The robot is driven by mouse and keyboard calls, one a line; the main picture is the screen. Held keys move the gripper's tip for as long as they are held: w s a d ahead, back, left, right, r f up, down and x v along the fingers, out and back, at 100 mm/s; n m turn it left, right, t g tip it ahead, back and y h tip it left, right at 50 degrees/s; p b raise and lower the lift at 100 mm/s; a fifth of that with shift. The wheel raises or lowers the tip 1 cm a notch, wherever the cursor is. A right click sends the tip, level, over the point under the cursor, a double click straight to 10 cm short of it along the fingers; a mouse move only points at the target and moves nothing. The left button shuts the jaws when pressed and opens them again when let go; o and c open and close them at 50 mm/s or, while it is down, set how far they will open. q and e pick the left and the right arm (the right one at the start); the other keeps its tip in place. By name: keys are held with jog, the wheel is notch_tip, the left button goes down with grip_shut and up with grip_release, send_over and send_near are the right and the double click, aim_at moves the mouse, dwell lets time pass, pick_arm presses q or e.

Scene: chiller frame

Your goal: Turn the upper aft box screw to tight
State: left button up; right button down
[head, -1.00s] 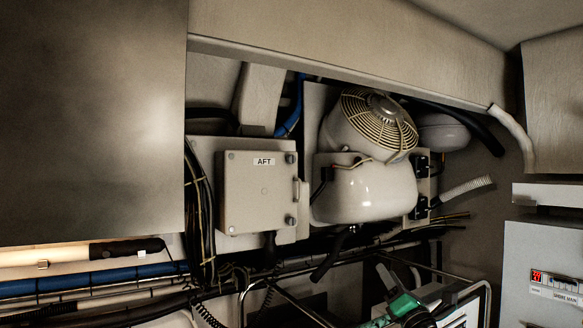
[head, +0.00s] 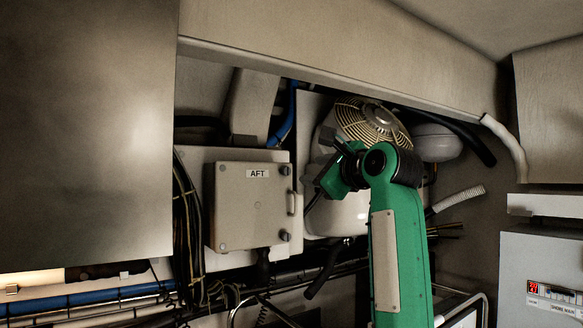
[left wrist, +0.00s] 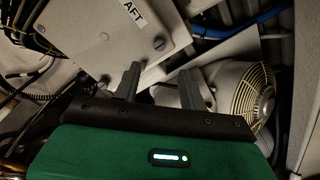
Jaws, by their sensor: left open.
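The grey box (head: 240,205) labelled AFT hangs on a back plate left of the white fan unit. Its upper screw (head: 285,170) is a dark round knob at the top right corner, and a lower screw (head: 284,236) sits below it. In the left wrist view the box (left wrist: 95,40) is tilted, with the upper screw (left wrist: 160,44) just beyond the fingers. My left gripper (head: 322,178) is open and empty, to the right of the box and apart from the screw. Its two dark fingers (left wrist: 160,72) show spread in the wrist view. My right gripper is not in view.
The white fan unit (head: 345,215) with its wire guard (head: 372,122) stands close behind my left gripper. A handle-like latch (head: 293,203) is on the box's right side. Dark cables (head: 185,220) run left of the box. A beam (head: 330,60) crosses above.

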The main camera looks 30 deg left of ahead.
aim_at(287, 171)
pick_arm(q)
jog(key=p+x, duration=0.3)
jog(key=x, duration=0.6)
jog(key=shift+w+a, duration=0.1)
jog(key=shift+a, duration=0.15)
jog(key=shift+w+a+f+p, duration=0.1)
jog(key=shift+w+a+p, duration=0.05)
jog(key=shift+a+p, duration=0.2)
grip_shut()
